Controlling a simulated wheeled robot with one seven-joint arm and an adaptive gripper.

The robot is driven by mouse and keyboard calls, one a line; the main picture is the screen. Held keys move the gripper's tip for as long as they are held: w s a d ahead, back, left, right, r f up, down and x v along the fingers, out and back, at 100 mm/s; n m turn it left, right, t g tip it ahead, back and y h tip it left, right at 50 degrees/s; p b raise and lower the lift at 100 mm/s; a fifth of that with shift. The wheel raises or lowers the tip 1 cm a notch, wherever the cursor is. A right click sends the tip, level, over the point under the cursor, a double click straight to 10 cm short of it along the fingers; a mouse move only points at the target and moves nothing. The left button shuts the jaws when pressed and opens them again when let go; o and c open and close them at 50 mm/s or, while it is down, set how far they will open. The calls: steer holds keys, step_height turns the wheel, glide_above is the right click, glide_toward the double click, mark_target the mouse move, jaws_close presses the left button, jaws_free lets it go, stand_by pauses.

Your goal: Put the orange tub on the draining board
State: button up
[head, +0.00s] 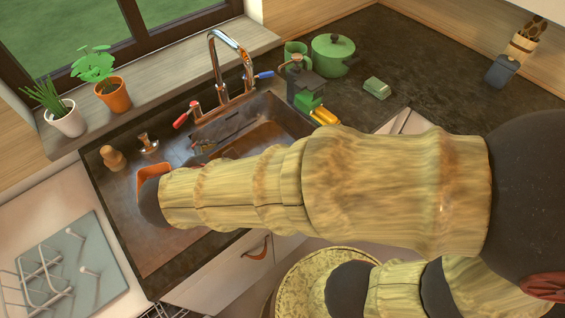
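The orange tub (152,174) shows in the head view at the left part of the dark sink unit, just beyond the end of my arm. Its lower part is hidden by the arm, so I cannot tell whether it rests on the surface or is held. A pale blue-grey board (98,238) with pegs and a white wire rack lies on the counter at the lower left; it looks like the draining board. My arm reaches left across the sink unit. My gripper is hidden behind the arm's dark end.
A chrome tap (215,70) stands behind the sink basin (262,133). A wooden shaker (112,157) and a metal stopper (148,143) stand behind the tub. Two potted plants are on the sill. A green pot (333,55) is at the back; a round basket (300,285) is below.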

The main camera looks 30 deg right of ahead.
steer(key=s+d+r+m+y, duration=0.3)
steer(key=s+d+r+m, duration=0.1)
steer(key=m, duration=0.6)
steer(key=s+d+r+m+g+y, duration=0.1)
steer(key=s+d+r+m+y, duration=0.1)
steer(key=s+d+r+m, duration=0.2)
steer(key=shift+s+d+m+y, duration=0.4)
steer(key=shift+s+d+m, duration=1.25)
steer(key=shift+m, duration=1.45)
